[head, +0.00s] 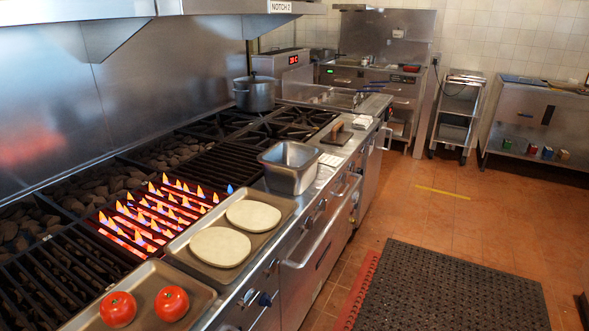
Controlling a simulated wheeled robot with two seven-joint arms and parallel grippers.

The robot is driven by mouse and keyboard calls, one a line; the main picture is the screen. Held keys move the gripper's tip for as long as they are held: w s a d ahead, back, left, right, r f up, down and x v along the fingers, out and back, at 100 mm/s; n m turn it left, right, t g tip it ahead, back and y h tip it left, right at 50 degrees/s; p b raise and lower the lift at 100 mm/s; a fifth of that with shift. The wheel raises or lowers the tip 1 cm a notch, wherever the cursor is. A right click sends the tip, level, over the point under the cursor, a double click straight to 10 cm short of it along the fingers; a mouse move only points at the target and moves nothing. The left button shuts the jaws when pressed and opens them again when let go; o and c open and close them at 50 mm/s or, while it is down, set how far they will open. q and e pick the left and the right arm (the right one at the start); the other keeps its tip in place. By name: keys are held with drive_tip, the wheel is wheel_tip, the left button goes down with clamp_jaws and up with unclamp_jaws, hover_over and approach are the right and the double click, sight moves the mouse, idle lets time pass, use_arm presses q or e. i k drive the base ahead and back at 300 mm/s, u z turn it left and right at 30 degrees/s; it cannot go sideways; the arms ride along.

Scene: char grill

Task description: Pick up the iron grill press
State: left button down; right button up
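What looks like the iron grill press (336,134), a dark flat plate with a brownish raised handle, rests on the front ledge of the cooking line. It is just beyond the steel pan and right of the burner grates. It is small in the head view, so its fine detail is unclear. Neither of my grippers shows in the head view.
Flames rise from the lit char grill (155,215). In front are a tray (176,241) with two flatbreads, a tray (208,299) with two tomatoes and an empty steel pan (290,168). A pot (254,93) stands behind. The floor right of the line has a dark mat (450,295).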

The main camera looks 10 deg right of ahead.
sight(338, 131)
drive_tip(key=z, duration=1.3)
drive_tip(key=i, duration=3.45)
drive_tip(key=u, duration=1.3)
drive_tip(key=k, duration=0.3)
